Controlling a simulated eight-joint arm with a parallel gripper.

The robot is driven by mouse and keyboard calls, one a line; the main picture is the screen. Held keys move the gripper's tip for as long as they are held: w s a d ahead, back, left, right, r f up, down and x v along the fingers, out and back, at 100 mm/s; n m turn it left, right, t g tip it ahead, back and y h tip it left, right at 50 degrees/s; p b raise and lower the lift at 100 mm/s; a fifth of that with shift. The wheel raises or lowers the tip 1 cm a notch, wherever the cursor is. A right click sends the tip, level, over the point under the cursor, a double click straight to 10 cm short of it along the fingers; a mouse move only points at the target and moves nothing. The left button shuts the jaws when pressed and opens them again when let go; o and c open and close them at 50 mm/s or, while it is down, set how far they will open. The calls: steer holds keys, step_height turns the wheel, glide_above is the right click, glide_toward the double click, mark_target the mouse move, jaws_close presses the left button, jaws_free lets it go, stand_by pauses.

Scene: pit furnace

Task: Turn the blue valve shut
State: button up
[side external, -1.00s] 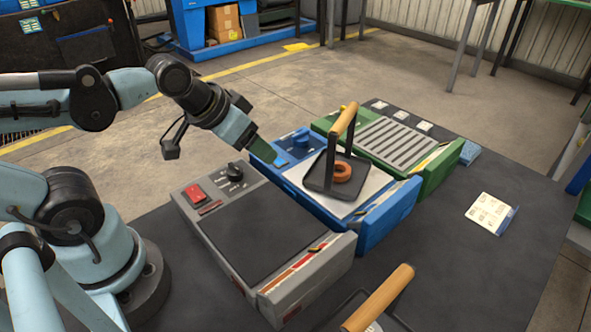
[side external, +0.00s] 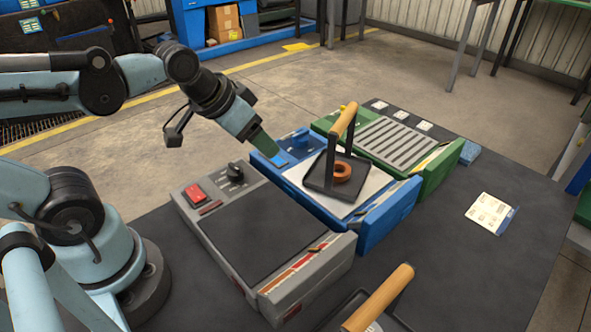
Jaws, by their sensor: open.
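The blue valve (side external: 302,143) is a round knob at the back left of the blue unit (side external: 381,224). My gripper (side external: 271,152) points down to the right, over the back left corner of the blue unit, just left of the valve. The gripper is open and holds nothing that I can see. The gap between its fingers is hard to make out from this side. I cannot tell how far the valve is turned.
A black tray (side external: 313,186) with a wooden handle and an orange ring (side external: 342,172) stands on the blue unit. A grey unit (side external: 240,232) with a black knob is in front, a green unit (side external: 436,170) behind. A card (side external: 490,213) lies right, on clear dark tabletop.

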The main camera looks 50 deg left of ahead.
steer(key=w+a+r+m+g, duration=0.25)
steer(key=w+r+m, duration=0.2)
steer(key=w, duration=0.35)
steer(key=m+g, duration=0.4)
glide_toward(301, 133)
step_height(301, 133, down, 10)
steer(key=shift+w+a+r, duration=0.1)
steer(key=shift+w+a, duration=0.05)
steer(key=c, duration=1)
